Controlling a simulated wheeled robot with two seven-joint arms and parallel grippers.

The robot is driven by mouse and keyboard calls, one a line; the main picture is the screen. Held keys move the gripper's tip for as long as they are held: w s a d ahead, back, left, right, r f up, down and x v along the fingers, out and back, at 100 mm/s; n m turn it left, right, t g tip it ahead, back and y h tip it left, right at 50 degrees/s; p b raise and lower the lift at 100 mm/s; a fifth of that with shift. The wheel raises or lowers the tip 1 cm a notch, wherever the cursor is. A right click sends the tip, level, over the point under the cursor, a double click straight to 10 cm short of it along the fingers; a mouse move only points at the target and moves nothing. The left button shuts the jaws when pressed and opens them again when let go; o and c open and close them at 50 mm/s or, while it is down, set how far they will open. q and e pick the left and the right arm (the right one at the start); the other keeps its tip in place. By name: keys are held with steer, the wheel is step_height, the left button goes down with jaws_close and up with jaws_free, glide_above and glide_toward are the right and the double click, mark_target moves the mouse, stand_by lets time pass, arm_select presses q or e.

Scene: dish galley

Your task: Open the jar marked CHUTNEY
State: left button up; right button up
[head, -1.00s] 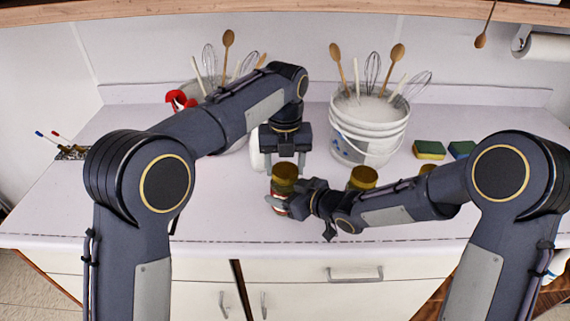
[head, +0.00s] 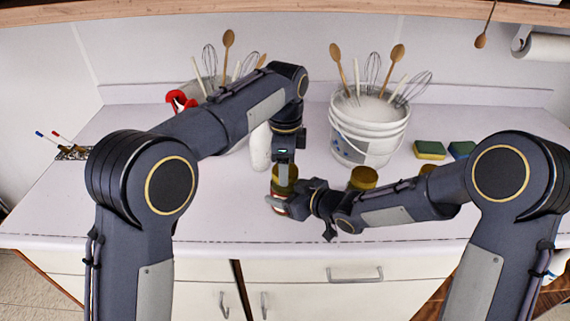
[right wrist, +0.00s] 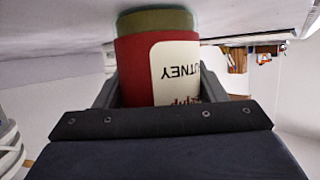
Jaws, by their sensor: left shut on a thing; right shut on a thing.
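The jar marked CHUTNEY (head: 280,207) is upright near the middle front of the counter. In the right wrist view the jar (right wrist: 135,68) appears upside down, with a red band, a white label reading "UTNEY" and an olive lower end. My right gripper (head: 291,205) is shut around its body from the right. My left gripper (head: 284,166) points straight down from above and is shut on the jar's olive-gold lid (head: 284,180). The lid sits at the top of the jar; whether it is loose I cannot tell. The fingers hide part of the jar.
Two more gold-lidded jars, one nearer (head: 363,178) and one mostly hidden (head: 428,170), stand behind my right forearm. A white bucket of utensils (head: 368,135) and sponges (head: 429,150) are farther back. The counter's left front (head: 90,215) is clear.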

arm_select(q)
steer(key=o, duration=1.1)
step_height(320, 180, up, 4)
steer(key=shift+r, duration=0.25)
steer(key=shift+c, duration=0.5)
steer(key=r+m, duration=0.1)
steer(key=m, duration=0.1)
steer(key=shift+w+r+m, duration=0.1)
steer(key=shift+r+m, duration=0.05)
steer(key=shift+m, duration=0.25)
step_height(320, 180, up, 2)
steer(key=m, duration=0.4)
steer(key=shift+m, duration=0.4)
step_height(320, 180, down, 8)
steer(key=shift+r, duration=0.1)
